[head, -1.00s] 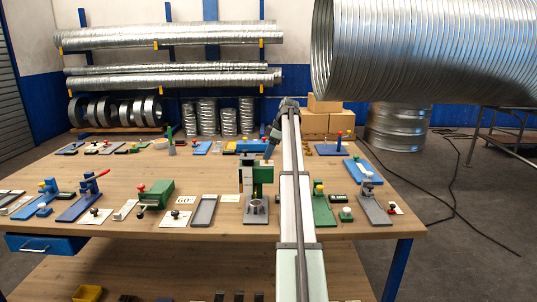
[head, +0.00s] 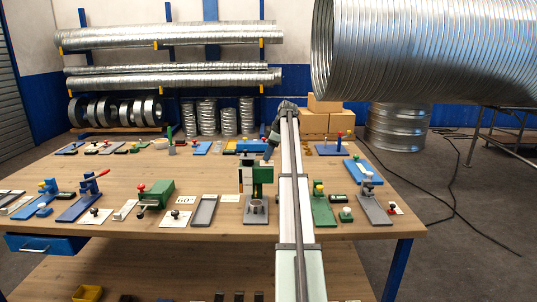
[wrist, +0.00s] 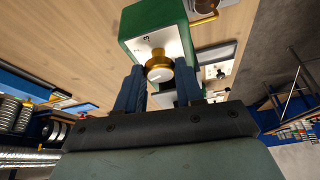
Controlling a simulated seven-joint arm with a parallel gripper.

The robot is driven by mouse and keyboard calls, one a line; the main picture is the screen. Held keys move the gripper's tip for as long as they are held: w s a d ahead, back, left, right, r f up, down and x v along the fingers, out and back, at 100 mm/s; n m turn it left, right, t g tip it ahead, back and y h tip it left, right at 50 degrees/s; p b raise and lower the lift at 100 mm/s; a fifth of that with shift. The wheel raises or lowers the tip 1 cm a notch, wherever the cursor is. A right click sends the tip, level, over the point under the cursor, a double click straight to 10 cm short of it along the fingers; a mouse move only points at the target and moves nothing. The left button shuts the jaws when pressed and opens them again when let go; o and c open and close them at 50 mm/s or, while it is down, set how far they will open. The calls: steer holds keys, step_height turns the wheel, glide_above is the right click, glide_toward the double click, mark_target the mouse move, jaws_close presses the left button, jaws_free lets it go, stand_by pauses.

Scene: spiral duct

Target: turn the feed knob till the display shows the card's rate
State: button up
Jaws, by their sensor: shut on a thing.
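In the wrist view a gold-coloured knob (wrist: 158,68) with a pale end face stands out from the white front panel of a green box (wrist: 148,21). My gripper (wrist: 159,80) has its two dark blue fingers shut on the knob, one on each side. In the head view my gripper (head: 268,153) reaches down at a green machine (head: 264,172); the knob cannot be made out there. A white card (head: 185,199) on the table seems to read 60. I cannot make out a display reading.
The wooden table (head: 130,168) holds many small fixtures. A grey tray (head: 204,212) and a green block with a red knob (head: 155,193) stand left of the machine. A green plate fixture (head: 322,208) stands right of my arm.

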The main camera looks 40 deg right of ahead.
steer(key=shift+c, duration=0.5)
steer(key=shift+m+h, duration=0.4)
steer(key=shift+m, duration=0.8)
steer(key=o, duration=1)
steer(key=v, duration=1.3)
steer(key=shift+s+d+r, duration=0.1)
steer(key=shift+s+r, duration=0.2)
steer(key=shift+s, duration=0.1)
